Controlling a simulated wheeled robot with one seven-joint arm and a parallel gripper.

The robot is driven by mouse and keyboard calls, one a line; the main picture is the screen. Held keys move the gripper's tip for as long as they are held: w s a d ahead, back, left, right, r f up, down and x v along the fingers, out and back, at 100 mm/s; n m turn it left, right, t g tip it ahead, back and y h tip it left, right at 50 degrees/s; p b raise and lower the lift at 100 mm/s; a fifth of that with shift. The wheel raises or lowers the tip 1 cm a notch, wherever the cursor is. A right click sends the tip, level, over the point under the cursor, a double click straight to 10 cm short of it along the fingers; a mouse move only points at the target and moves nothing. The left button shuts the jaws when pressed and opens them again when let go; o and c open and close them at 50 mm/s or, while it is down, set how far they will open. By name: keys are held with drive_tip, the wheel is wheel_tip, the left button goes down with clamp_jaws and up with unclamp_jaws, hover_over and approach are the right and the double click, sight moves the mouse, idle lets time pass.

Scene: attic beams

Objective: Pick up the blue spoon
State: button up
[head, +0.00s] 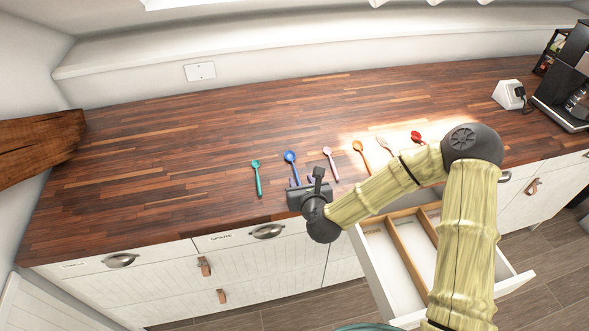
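The blue spoon (291,157) lies on the wooden counter, left of the middle, with its bowl toward the wall and its handle running toward the front edge. My gripper (301,181) is at the handle's near end, above the counter's front part. Its two small fingers look apart, one on each side of the handle. The handle's lower end is partly hidden by the gripper. I cannot tell whether the fingers touch the spoon.
A teal spoon (256,178) lies left of the blue one. A pink spoon (330,163), an orange spoon (361,156), a fork (384,146) and a red spoon (417,137) lie to the right. An open divided drawer (373,226) juts out below. The counter's left is clear.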

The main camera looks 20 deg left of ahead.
sight(296, 173)
drive_tip(key=shift+p+x, duration=0.8)
drive_tip(key=shift+x, duration=1.8)
drive_tip(key=shift+s, duration=0.1)
clamp_jaws()
